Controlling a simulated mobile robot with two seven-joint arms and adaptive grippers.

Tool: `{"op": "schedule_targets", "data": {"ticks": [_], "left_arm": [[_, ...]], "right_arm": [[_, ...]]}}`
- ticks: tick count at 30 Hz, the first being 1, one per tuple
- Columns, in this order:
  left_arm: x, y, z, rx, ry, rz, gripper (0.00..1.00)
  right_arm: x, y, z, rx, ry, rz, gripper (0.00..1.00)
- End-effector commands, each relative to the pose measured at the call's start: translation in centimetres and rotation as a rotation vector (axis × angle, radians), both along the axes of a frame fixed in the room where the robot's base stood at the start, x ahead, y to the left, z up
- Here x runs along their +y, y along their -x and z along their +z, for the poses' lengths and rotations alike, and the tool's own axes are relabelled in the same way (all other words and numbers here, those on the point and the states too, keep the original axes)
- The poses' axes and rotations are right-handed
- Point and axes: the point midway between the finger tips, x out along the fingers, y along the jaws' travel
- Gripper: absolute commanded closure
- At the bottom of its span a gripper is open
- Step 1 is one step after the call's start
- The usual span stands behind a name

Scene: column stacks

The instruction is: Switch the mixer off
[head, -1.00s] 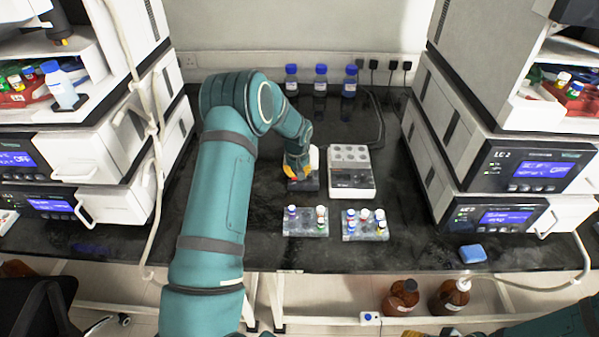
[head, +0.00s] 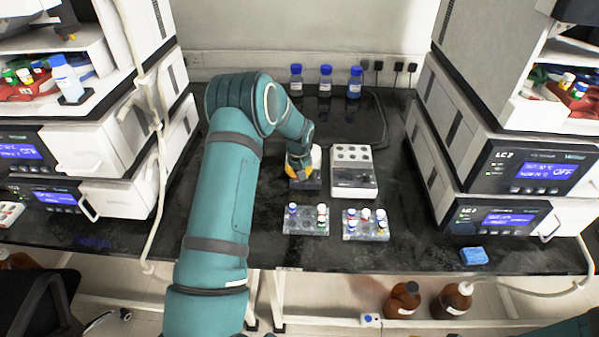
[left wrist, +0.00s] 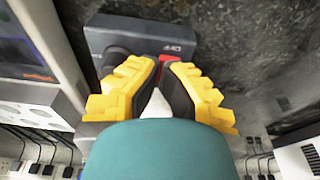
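The mixer (head: 313,184) is a small dark grey box with a white top, on the black bench left of a white block with wells. In the left wrist view the grey mixer body (left wrist: 118,36) carries a black knob and a red switch (left wrist: 170,58) next to the label OFF. My left gripper (head: 291,174) is over the mixer's left side. In the left wrist view its yellow fingers (left wrist: 161,68) are together at the tips, at or just above the red switch, with nothing seen between them. Contact is unclear. My right gripper does not show clearly.
A white block with wells (head: 353,172) stands right of the mixer. Two vial racks (head: 306,228) (head: 367,232) are in front. Several blue-capped bottles (head: 325,82) stand behind. Instrument stacks flank the bench. A blue sponge (head: 474,255) lies at the front right.

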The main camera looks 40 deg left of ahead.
Motion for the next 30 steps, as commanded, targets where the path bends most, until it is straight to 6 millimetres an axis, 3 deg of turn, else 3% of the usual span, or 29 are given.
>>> {"op": "schedule_targets", "data": {"ticks": [30], "left_arm": [[0.4,-1.4,-0.5,-0.001,0.005,-0.004,1.0]], "right_arm": [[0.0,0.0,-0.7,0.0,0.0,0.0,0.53]]}}
